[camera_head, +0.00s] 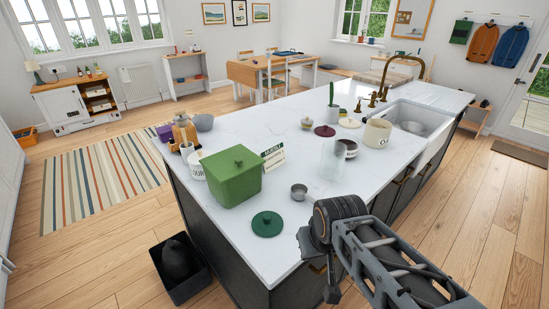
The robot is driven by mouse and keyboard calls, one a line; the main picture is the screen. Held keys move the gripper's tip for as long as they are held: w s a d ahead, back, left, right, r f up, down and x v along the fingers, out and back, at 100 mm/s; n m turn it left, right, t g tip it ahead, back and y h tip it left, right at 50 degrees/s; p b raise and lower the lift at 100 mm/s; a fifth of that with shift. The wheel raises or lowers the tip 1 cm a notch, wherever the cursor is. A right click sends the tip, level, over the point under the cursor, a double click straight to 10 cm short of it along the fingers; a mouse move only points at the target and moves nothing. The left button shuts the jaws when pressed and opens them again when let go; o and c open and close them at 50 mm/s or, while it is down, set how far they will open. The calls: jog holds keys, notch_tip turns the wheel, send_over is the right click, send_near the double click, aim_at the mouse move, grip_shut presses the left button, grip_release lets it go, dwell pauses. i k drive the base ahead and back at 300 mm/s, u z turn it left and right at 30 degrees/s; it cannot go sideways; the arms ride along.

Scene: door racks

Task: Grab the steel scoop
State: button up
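I cannot clearly make out a scoop with a handle. A small round steel-grey cup-like item (299,191) stands on the white island top, between the green box and my arm; I cannot tell whether it is the steel scoop. My arm comes in from the lower right, over the island's near end. My gripper (332,292) hangs low near that end, in front of the cabinet side and apart from the grey item. Its fingers are small and dark here, and their opening cannot be read.
Around the grey item stand a green lidded box (232,178), a dark green lid (267,224), a clear glass jar (333,160) and a cream canister (376,134). The sink (420,122) lies farther right. A black bin (180,270) stands on the floor left of the island (225,235).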

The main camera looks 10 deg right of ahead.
aim_at(300, 191)
jog(key=u, duration=2.8)
jog(key=k, duration=0.7)
jog(key=z, duration=0.6)
